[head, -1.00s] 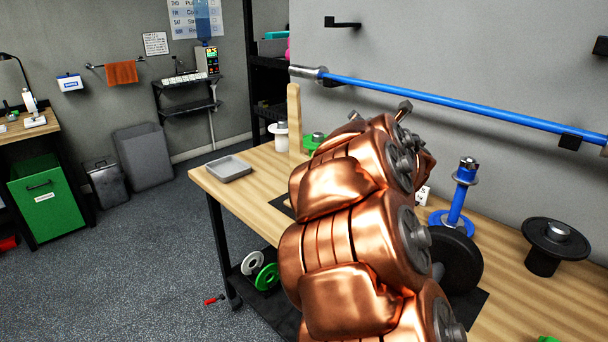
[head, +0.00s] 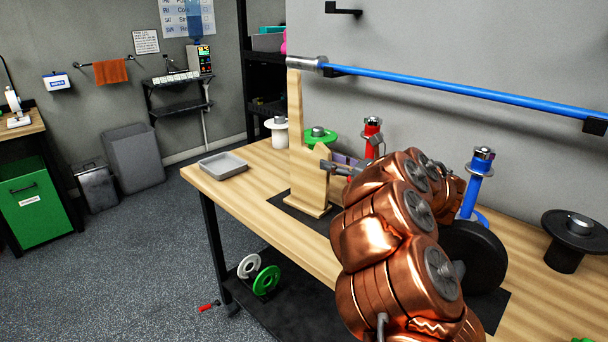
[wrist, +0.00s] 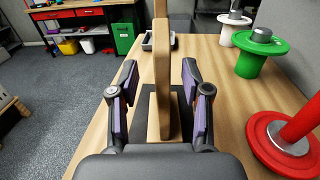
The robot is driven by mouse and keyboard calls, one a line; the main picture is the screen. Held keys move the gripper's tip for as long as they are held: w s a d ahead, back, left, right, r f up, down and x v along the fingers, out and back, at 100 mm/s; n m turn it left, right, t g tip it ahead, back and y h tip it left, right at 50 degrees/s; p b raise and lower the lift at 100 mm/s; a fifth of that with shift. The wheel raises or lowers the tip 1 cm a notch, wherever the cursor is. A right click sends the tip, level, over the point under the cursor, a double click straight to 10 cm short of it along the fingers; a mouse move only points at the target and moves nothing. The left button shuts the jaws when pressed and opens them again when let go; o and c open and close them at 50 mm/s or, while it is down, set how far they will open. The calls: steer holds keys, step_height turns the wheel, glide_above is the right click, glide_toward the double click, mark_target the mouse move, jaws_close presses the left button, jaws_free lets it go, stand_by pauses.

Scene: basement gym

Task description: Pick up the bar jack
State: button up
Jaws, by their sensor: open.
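The bar jack (head: 309,182) looks like a pale wooden piece with a tall upright post and a lower stepped block. It stands on a dark mat on the workbench. In the wrist view its upright board (wrist: 160,75) rises between my two fingers. My gripper (wrist: 158,88) is open, with one purple-padded finger on each side of the board and a visible gap on both sides. In the head view my gripper (head: 340,165) reaches to the block from the right. My copper arm hides part of the bench and mat.
A grey tray (head: 223,165) lies on the bench's left end. Red (head: 372,138), green (head: 319,138), white (head: 278,134) and blue (head: 476,180) plate stands are along the back. A dark round plate (head: 480,255) is right of my arm. A blue bar (head: 450,88) hangs on the wall.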

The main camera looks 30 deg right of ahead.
mark_target(312, 152)
steer(key=shift+p+x, duration=0.55)
steer(key=shift+x, duration=1)
steer(key=shift+p+x, duration=0.8)
steer(key=shift+x, duration=1.5)
steer(key=shift+d+r, duration=0.1)
jaws_close()
